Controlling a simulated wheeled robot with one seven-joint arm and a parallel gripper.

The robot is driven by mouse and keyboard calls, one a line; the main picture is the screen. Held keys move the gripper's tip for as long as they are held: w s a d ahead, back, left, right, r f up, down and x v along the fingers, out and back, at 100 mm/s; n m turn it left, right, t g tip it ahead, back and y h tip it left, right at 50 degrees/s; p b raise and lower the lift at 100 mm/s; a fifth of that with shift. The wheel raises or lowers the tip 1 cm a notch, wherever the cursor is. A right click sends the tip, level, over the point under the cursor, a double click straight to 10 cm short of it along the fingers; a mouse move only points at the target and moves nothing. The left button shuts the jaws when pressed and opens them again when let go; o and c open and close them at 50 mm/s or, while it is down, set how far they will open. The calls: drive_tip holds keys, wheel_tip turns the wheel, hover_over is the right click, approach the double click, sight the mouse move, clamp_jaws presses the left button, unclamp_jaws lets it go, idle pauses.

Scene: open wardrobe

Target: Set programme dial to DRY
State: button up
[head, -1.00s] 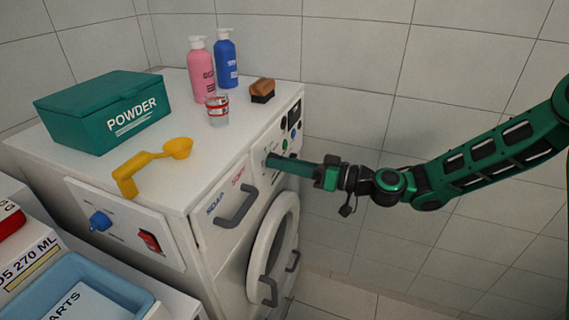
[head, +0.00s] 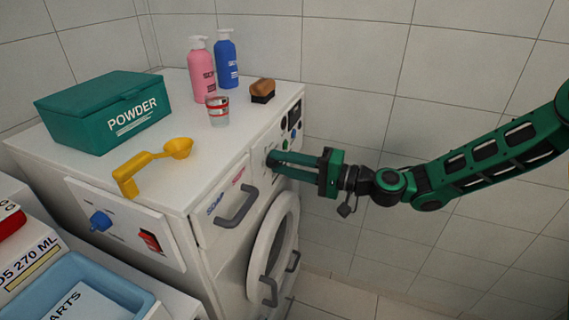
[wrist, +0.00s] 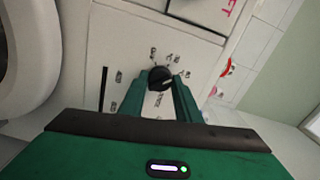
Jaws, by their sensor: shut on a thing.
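The programme dial (wrist: 160,78) is a round black knob with a light pointer mark on the machine's front panel, with small labels around it that are too small to read. My gripper (wrist: 158,88) is shut on the dial, one green finger at each side. In the head view my gripper (head: 275,160) reaches the panel from the right, and its fingers hide the dial. The washing machine (head: 225,192) is white, with a round door (head: 258,248) below the panel.
A grey drawer handle (head: 236,208) juts out left of my fingers. A green powder box (head: 90,125), yellow scoop (head: 150,160), clear cup (head: 218,112), brown brush (head: 262,90) and pink (head: 202,72) and blue (head: 227,60) bottles stand on top. A tiled wall is behind.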

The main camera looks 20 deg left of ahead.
drive_tip(key=m, duration=0.4)
drive_tip(key=shift+w+d+f+m, duration=0.1)
drive_tip(key=shift+w+d+m, duration=0.05)
drive_tip(key=shift+w+m, duration=0.25)
drive_tip(key=m, duration=0.3)
drive_tip(key=shift+m, duration=0.3)
drive_tip(key=shift+f+m, duration=0.1)
drive_tip(key=shift+m, duration=12.7)
drive_tip(key=o, duration=1.1)
drive_tip(key=shift+c, duration=0.2)
drive_tip(key=shift+s, duration=0.15)
